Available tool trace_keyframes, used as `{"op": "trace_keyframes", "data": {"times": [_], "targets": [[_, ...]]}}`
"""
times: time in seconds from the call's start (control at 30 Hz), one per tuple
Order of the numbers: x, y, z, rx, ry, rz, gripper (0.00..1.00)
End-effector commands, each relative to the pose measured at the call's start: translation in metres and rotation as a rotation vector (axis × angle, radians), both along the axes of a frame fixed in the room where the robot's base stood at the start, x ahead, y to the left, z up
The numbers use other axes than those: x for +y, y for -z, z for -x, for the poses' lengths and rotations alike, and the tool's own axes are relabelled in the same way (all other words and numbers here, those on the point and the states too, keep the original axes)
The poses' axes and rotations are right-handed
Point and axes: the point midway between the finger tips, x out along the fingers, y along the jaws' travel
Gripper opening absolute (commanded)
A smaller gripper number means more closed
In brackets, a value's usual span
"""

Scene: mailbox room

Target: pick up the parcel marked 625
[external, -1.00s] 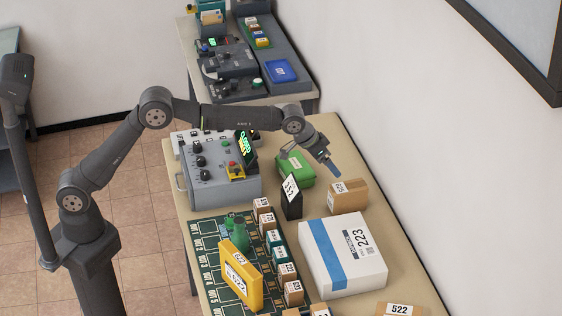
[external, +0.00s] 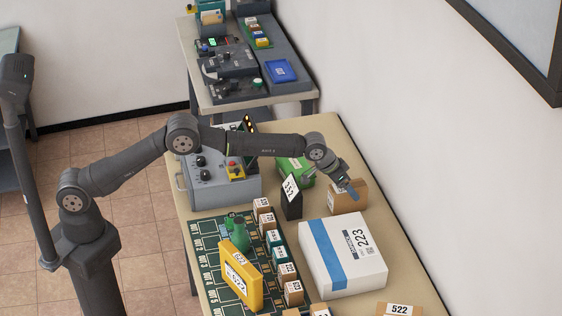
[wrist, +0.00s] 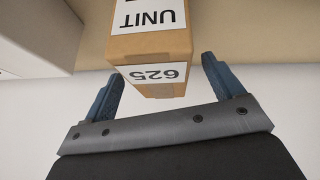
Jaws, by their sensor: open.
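The parcel marked 625 (wrist: 151,46) is a brown cardboard box with white labels reading UNIT and 625, upside down in the wrist view. In the external view the brown box (external: 347,200) stands on the table near the wall, behind the large white box, partly hidden by my gripper. My gripper (wrist: 160,77) is open. In the wrist view its two blue fingers lie on either side of the parcel's near end, with gaps showing. In the external view my gripper (external: 352,187) is at the top of the box. Contact cannot be told.
A white box marked 223 (external: 342,255) stands close in front of the parcel. A black stand with a number card (external: 291,197) and a green box (external: 297,167) are to its left. A grey control panel (external: 215,185) is further left. The wall is close on the right.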

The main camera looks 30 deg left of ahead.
Motion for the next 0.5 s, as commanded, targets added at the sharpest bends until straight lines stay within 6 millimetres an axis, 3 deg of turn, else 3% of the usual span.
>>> {"op": "trace_keyframes", "data": {"times": [0.2, 0.5], "targets": [[-0.010, 0.022, -0.009, 0.000, 0.000, 0.000, 0.86], [-0.013, 0.027, -0.011, 0.000, 0.000, 0.000, 0.86]]}}
